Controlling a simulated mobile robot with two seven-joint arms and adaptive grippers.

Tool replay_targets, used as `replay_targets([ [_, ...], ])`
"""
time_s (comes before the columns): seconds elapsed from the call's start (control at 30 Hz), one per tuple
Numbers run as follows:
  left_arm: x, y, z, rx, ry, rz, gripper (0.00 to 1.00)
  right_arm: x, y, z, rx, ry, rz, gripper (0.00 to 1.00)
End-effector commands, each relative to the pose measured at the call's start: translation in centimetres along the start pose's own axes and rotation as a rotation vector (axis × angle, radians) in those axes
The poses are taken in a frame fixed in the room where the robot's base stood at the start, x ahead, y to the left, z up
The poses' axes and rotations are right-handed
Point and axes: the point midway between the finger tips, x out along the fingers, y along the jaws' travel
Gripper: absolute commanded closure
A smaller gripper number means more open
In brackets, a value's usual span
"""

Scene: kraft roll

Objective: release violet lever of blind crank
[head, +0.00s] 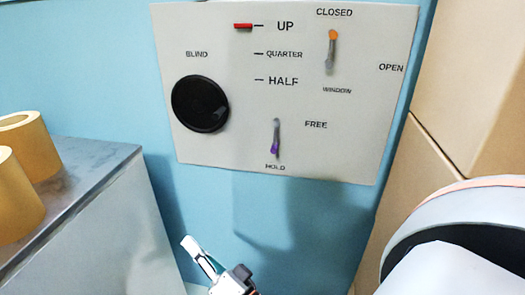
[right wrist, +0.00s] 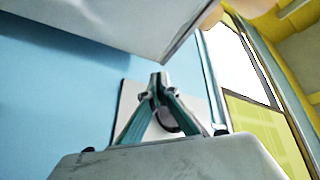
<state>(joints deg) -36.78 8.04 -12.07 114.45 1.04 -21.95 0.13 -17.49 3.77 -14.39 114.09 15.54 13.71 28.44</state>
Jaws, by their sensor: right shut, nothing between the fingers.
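The violet lever (head: 275,146) is on the white control panel (head: 235,145) in the head view, its violet tip pointing down at HOLD, with FREE to the upper right. The round black blind crank (head: 200,104) sits left of it. My right gripper (head: 190,243) is below the panel, apart from it, shut and empty. In the right wrist view its fingertips (right wrist: 159,78) meet in front of a pale panel, partly hidden by the fingers. My left gripper is not in view.
A red marker (head: 243,26) stands at UP. The orange window lever (head: 332,36) points up at CLOSED. A grey-topped counter (head: 85,165) with tan rolls (head: 30,143) is at the left. Cardboard-coloured boxes (head: 465,75) are at the right. Blue wall below the panel is bare.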

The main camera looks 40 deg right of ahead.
Motion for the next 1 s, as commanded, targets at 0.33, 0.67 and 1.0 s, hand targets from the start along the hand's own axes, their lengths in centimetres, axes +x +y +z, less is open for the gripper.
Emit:
replay_targets([
  [0.33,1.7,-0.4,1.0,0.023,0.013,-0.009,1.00,4.0,-9.9,-22.7,1.390,0.622,-0.864,1.00],
  [0.67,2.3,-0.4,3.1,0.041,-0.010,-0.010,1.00,3.1,-3.8,-28.3,-2.299,-0.685,1.780,1.00],
  [1.0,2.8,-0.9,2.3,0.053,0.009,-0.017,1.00,6.4,-1.6,-24.8,-1.678,-0.432,1.490,1.00],
])
